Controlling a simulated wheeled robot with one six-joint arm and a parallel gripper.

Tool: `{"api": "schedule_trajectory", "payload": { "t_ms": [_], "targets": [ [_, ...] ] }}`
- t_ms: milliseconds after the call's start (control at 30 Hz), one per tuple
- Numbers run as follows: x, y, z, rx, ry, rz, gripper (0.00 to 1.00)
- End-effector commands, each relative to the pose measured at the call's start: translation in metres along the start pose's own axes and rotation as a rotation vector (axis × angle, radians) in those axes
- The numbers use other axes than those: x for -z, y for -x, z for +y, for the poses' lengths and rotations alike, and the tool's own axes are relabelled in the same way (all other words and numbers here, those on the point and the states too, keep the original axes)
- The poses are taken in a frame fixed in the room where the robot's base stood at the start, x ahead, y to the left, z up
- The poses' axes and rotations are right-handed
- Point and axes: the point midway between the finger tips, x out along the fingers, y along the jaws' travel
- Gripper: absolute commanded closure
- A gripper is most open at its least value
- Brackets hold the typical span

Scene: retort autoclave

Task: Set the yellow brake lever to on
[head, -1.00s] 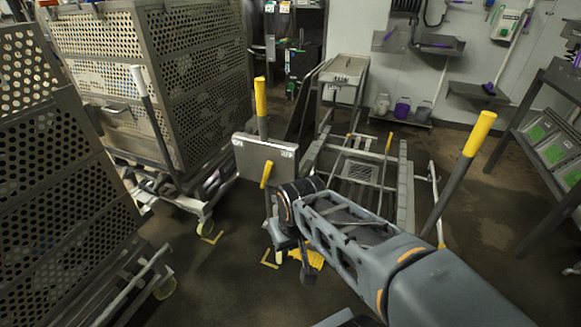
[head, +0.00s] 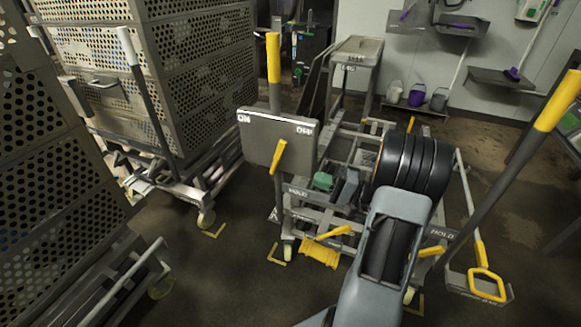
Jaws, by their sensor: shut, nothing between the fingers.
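The yellow brake lever (head: 279,157) stands in front of a grey metal plate (head: 256,141) on the near side of the low cart. The plate reads ON at its left end and OFF at its right end. The lever's yellow grip lies between the two words and leans slightly to the right at its top; I cannot tell which setting it is in. My arm rises from the bottom to a thick black joint right of the plate, apart from the lever. My gripper cannot be made out; it appears hidden behind the arm or the cart.
The low cart frame (head: 300,222) has a tall yellow-topped post (head: 273,62) behind the plate and another yellow-topped bar (head: 556,101) at the right. A yellow loop handle (head: 487,285) is low right. Perforated cages (head: 190,60) stand on the left. Dark floor is open at front left.

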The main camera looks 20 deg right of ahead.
Motion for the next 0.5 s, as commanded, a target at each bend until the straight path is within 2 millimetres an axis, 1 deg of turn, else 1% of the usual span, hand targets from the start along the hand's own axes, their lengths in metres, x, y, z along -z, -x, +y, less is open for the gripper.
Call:
{"api": "schedule_trajectory", "payload": {
  "t_ms": [33, 100, 200, 267, 367, 500],
  "targets": [
    [0.010, 0.013, 0.006, 0.046, 0.021, 0.049, 1.00],
    [0.019, 0.024, 0.006, 0.093, 0.052, 0.096, 1.00],
    [0.026, 0.026, 0.005, 0.127, 0.079, 0.132, 1.00],
    [0.028, 0.022, 0.003, 0.135, 0.085, 0.139, 1.00],
    [0.030, 0.006, 0.001, 0.137, 0.086, 0.138, 1.00],
    [0.033, -0.022, -0.003, 0.135, 0.085, 0.136, 1.00]
  ]
}}
